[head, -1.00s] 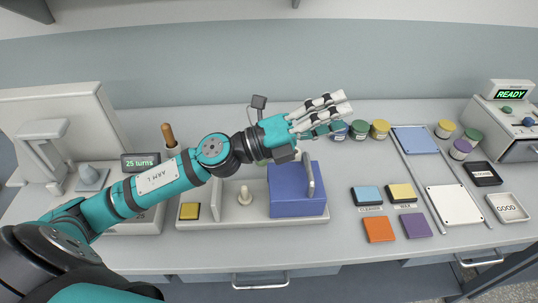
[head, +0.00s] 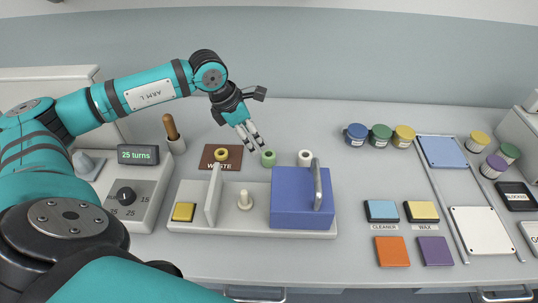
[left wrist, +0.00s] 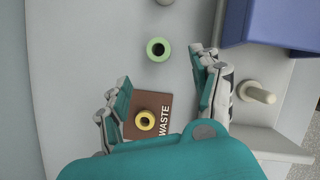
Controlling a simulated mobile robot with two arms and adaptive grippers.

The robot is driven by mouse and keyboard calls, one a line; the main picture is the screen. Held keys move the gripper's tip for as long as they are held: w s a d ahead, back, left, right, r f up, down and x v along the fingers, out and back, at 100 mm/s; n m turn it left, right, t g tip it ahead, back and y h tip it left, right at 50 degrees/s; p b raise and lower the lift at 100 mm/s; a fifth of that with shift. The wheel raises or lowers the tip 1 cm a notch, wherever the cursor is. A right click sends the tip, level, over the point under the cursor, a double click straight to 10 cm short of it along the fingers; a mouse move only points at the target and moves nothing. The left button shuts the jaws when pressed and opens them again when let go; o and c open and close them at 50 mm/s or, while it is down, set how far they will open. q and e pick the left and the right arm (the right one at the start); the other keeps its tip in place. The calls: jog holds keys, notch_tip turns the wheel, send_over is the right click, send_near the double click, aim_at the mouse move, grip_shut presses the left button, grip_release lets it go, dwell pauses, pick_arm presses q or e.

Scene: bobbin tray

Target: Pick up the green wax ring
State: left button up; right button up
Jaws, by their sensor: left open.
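The green wax ring (head: 268,158) stands on the grey table between the yellow ring (head: 221,154) and the white ring (head: 305,157), behind the tray. In the left wrist view the green ring (left wrist: 158,49) lies ahead of the fingertips, near the middle, with its dark hole facing the camera. My left gripper (head: 252,139) is open and empty, pointing down, just behind and left of the green ring. In the left wrist view its two fingers (left wrist: 165,80) are spread wide apart, with nothing between the tips. My right gripper does not show.
The yellow ring sits on the brown WASTE mat (head: 208,165). Jars stand farther right. The table behind the rings is clear.

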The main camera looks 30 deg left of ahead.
aim_at(269, 154)
pick_arm(q)
jog(key=p+x, duration=0.1)
jog(key=x, duration=0.3)
jog(key=shift+w+d+f, duration=0.15)
jog(key=shift+f, duration=0.2)
jog(key=p+x, duration=0.1)
jog(key=x, duration=0.1)
jog(key=p+x, duration=0.1)
jog(key=x, duration=0.2)
jog(key=shift+w+d+r, duration=0.1)
jog(key=shift+w+r, duration=0.05)
jog(key=shift+w, duration=0.05)
jog(key=shift+f, duration=0.25)
jog(key=c, duration=1.1)
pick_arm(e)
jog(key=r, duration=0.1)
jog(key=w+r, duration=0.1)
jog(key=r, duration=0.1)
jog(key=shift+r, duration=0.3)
pick_arm(q)
jog(key=shift+o, duration=0.2)
jog(key=shift+r, duration=0.1)
